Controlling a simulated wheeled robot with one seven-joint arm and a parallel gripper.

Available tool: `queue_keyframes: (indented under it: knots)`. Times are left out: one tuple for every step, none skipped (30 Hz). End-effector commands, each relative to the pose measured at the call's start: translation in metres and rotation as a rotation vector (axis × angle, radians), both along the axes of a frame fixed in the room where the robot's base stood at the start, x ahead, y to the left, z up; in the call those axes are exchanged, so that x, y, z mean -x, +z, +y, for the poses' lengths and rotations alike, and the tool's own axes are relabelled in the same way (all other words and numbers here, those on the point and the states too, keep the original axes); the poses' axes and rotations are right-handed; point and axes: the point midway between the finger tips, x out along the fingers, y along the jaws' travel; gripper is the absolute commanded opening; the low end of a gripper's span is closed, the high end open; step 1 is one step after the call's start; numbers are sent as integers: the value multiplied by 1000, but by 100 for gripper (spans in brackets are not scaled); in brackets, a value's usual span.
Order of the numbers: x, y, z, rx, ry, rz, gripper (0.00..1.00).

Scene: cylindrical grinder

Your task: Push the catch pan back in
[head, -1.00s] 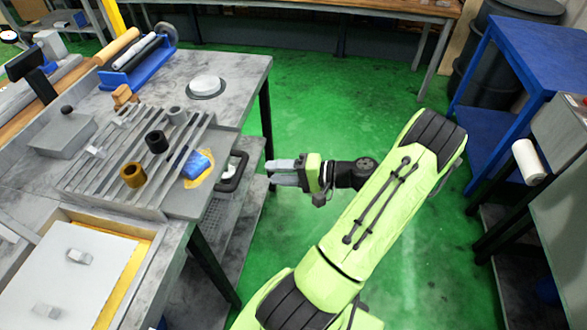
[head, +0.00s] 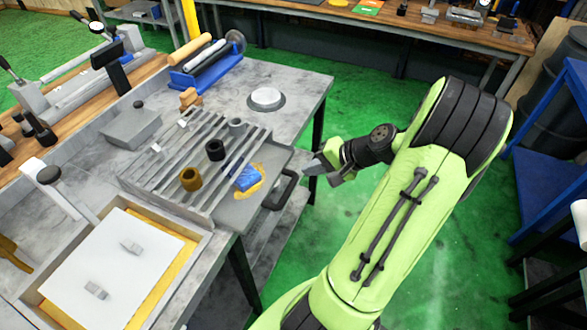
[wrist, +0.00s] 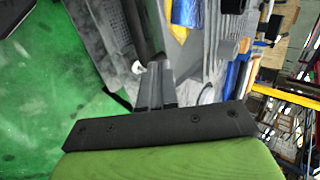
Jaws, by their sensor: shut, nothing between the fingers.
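The catch pan (head: 236,210) is a grey tray sticking out to the right from under a slatted grey rack (head: 190,165) on the bench. A blue cloth (head: 246,178) and a yellow patch lie on its exposed part. Its dark loop handle (head: 282,190) faces right, over the bench edge. My gripper (head: 312,168) is shut and empty, just right of the handle's far end, fingers pointing left. Whether they touch it cannot be told. In the wrist view, the shut fingers (wrist: 155,85) point towards the bench, and the handle is not clear.
Dark and brown rings (head: 190,179) stand on the rack. A round white-topped disc (head: 266,98) sits behind on the bench. A white plate (head: 110,262) lies in a framed tray in front. Green floor is open right of the bench; a blue table (head: 545,185) stands farther right.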

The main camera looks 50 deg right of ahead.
Motion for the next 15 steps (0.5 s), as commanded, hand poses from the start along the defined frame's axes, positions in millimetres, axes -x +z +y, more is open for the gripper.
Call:
queue_keyframes:
  knots:
    - [-2, 0, 0, 6, -5, 11, 0]
    - [-3, -3, 1, 6, -7, 13, 0]
    - [-6, -7, 2, 4, -6, 13, 0]
    - [-9, -11, 4, 2, -4, 11, 0]
    - [-12, -15, 5, 1, -3, 10, 0]
    - [-18, -21, 7, 1, -2, 10, 0]
    - [-22, -25, 9, 1, -2, 9, 0]
    - [-27, -30, 11, 1, -1, 10, 0]
    - [-33, -37, 13, 0, -1, 9, 0]
    - [-37, -41, 15, 1, -1, 10, 0]
    - [-42, -46, 16, 2, -1, 10, 0]
    - [-47, -51, 18, 1, -1, 9, 0]
    - [-51, -55, 19, 3, -1, 10, 0]
    - [-54, -58, 21, 3, -1, 10, 0]
    - [-58, -62, 22, 3, -3, 9, 0]
